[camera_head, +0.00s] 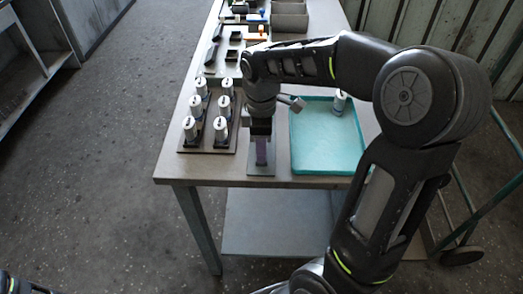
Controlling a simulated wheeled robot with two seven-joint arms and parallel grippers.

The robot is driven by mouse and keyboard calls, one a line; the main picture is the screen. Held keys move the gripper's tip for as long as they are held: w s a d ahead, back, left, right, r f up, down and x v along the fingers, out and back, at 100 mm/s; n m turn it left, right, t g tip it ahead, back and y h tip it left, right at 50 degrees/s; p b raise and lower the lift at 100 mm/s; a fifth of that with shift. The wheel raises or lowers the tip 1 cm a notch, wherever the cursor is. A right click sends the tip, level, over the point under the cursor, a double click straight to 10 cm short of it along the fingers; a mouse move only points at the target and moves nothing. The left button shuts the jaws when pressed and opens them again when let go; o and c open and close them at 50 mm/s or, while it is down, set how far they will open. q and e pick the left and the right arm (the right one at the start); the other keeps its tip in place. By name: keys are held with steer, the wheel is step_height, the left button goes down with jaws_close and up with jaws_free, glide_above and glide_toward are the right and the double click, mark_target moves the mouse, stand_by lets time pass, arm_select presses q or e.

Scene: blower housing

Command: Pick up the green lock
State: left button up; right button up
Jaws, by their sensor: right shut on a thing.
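My left gripper is not in view.
Several white-and-grey cylinders stand in a dark rack (209,149) left of the gripper. A teal tray (328,168) lies to the right, with one cylinder (340,101) at its far end. Grey bins (290,20) and dark parts are farther back. My right arm crosses above the tray.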

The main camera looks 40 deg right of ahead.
steer(key=shift+c, duration=1.1)
steer(key=shift+r, duration=0.1)
step_height(320, 180, up, 10)
steer(key=shift+f, duration=0.1)
